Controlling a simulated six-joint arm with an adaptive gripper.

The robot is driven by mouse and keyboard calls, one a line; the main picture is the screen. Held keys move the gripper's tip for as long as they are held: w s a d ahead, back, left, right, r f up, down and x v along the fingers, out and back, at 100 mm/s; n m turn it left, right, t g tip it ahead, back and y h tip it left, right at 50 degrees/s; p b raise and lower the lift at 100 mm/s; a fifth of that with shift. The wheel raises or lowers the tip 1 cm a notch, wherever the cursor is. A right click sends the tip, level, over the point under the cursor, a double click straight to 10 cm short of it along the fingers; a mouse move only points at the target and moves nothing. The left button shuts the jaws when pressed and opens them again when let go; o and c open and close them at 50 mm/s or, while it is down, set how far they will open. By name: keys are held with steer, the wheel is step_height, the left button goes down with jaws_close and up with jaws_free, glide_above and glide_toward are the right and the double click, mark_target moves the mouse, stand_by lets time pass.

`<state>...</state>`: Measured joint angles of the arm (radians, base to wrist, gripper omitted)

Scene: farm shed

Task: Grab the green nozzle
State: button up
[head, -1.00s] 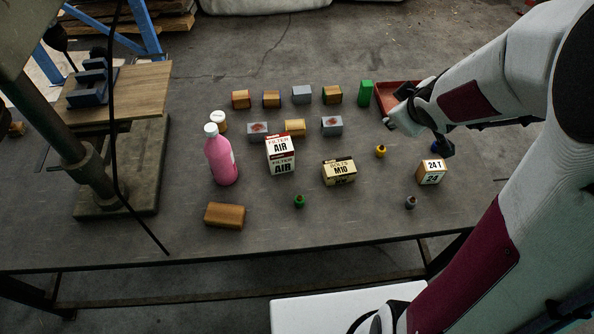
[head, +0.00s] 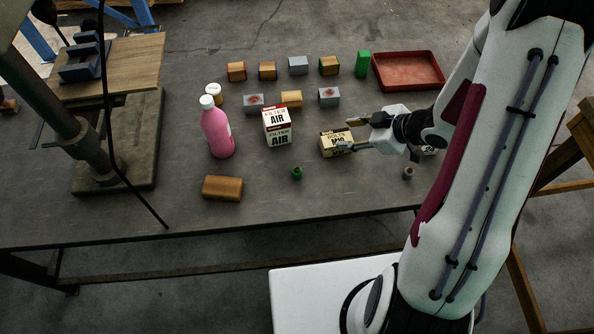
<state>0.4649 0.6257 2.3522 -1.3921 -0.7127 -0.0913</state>
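The green nozzle (head: 297,173) is a small green piece standing on the dark table near its front edge, in the middle of the head view. My gripper (head: 342,136) points left, over the right part of the tan BOLTS M10 box (head: 335,147), which it partly covers in the picture. Its two fingers are spread apart with nothing seen between them. The gripper is to the right of and beyond the green nozzle, clearly apart from it. A grey-blue nozzle (head: 408,173) stands to the right, just below my arm.
A white-and-red AIR filter box (head: 277,126) and a pink bottle (head: 216,130) stand left of the gripper. A wooden block (head: 222,188) lies at front left. Several blocks stand behind, with a red tray (head: 409,72) at back right. The table front around the green nozzle is clear.

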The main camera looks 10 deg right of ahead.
mark_target(300, 171)
steer(key=s+a+f+y, duration=0.1)
steer(key=s+a, duration=0.1)
steer(key=s+a+f+y, duration=0.1)
steer(key=s+a+y, duration=0.1)
steer(key=s+a+f+n+g+y, duration=0.1)
steer(key=s, duration=0.1)
steer(key=shift+a+f+y, duration=0.25)
steer(key=shift+a+y, duration=0.15)
steer(key=shift+s+a+g+y, duration=0.3)
steer(key=shift+s+a+y, duration=0.15)
steer(key=shift+s, duration=0.2)
steer(key=shift+a, duration=0.1)
steer(key=shift+x, duration=1.25)
steer(key=shift+x, duration=2.65)
